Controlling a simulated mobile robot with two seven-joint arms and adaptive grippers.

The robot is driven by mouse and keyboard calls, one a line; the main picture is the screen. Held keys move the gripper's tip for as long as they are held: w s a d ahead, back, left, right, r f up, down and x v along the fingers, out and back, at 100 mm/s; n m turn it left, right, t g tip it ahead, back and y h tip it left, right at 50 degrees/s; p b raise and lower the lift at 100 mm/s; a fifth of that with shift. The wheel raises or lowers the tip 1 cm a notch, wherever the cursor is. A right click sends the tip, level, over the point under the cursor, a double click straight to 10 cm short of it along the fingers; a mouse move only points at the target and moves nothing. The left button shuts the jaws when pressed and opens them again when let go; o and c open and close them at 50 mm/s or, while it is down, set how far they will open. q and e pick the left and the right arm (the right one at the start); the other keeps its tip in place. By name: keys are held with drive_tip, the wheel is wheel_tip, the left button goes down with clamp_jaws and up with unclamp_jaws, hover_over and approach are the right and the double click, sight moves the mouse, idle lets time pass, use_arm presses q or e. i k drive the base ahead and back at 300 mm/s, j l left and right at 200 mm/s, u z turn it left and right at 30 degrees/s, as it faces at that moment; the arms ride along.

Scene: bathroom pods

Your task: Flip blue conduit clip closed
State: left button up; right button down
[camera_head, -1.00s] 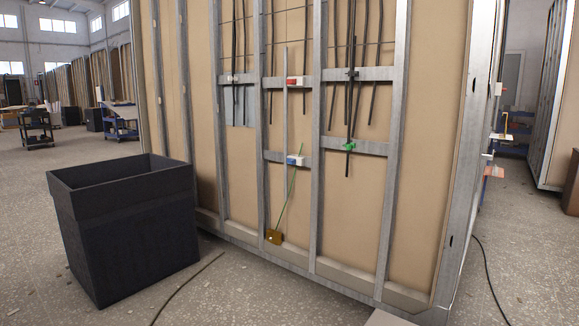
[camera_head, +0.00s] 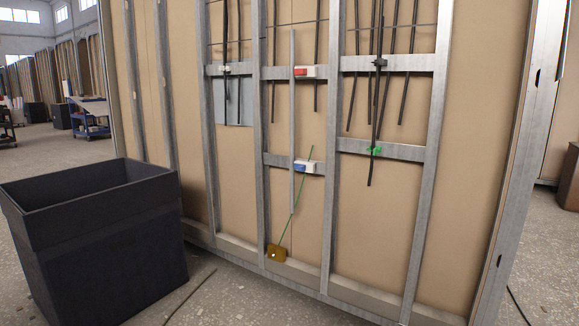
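A grey conduit (camera_head: 292,120) runs vertically down the wall and passes at or near the blue clip. Whether the clip is open or closed is too small to tell. A red clip (camera_head: 301,71) with a white part sits on the upper crossbar above it. Neither of my grippers shows in the view.
A large black bin (camera_head: 95,240) stands on the floor at left. A green clip (camera_head: 374,151) holds or adjoins black cables on the right crossbar. A brass-coloured box (camera_head: 277,253) with a green wire (camera_head: 297,195) is low on the wall. A cable lies on the floor.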

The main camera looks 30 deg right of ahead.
sight(300, 168)
drive_tip(key=i, duration=1.65)
drive_tip(key=i+z, duration=0.2)
drive_tip(key=z, duration=0.95)
